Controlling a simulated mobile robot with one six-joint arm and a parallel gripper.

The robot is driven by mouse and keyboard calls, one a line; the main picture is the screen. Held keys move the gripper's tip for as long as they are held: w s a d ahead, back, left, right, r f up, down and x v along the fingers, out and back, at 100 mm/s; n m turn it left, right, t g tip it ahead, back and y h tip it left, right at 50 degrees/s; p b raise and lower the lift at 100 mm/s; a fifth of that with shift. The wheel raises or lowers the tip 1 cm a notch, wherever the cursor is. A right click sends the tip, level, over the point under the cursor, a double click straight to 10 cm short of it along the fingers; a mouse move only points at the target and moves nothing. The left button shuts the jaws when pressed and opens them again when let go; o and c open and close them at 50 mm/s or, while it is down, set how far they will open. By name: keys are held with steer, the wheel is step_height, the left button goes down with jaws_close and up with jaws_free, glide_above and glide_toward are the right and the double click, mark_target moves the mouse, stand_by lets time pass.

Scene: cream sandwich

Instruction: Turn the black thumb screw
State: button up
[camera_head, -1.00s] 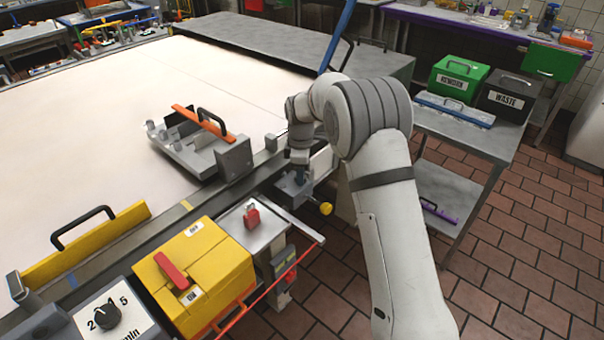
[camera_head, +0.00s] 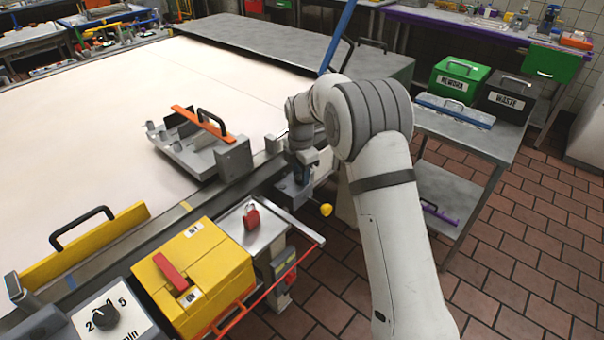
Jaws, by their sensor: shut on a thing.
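My arm reaches in from the lower right, and its wrist points down beside the conveyor's near edge. My gripper (camera_head: 301,178) is low over a grey metal bracket (camera_head: 292,194) at the edge of the belt. It is shut on the black thumb screw, which the fingers and wrist hide almost wholly, so its turn angle cannot be read. A yellow knob (camera_head: 326,210) sticks out to the right, just below the bracket.
A grey fixture with an orange bar and black handle (camera_head: 211,122) stands on the white belt (camera_head: 90,130), left of my wrist. A small tray (camera_head: 262,232) with a red padlock (camera_head: 252,217) and a yellow box (camera_head: 200,270) are nearer. A grey side table (camera_head: 490,140) stands right.

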mark_target(300, 177)
steer(key=shift+s+a, duration=0.1)
stand_by(0.3)
steer(key=o, duration=1)
steer(key=shift+r, duration=0.1)
steer(key=shift+r, duration=3.8)
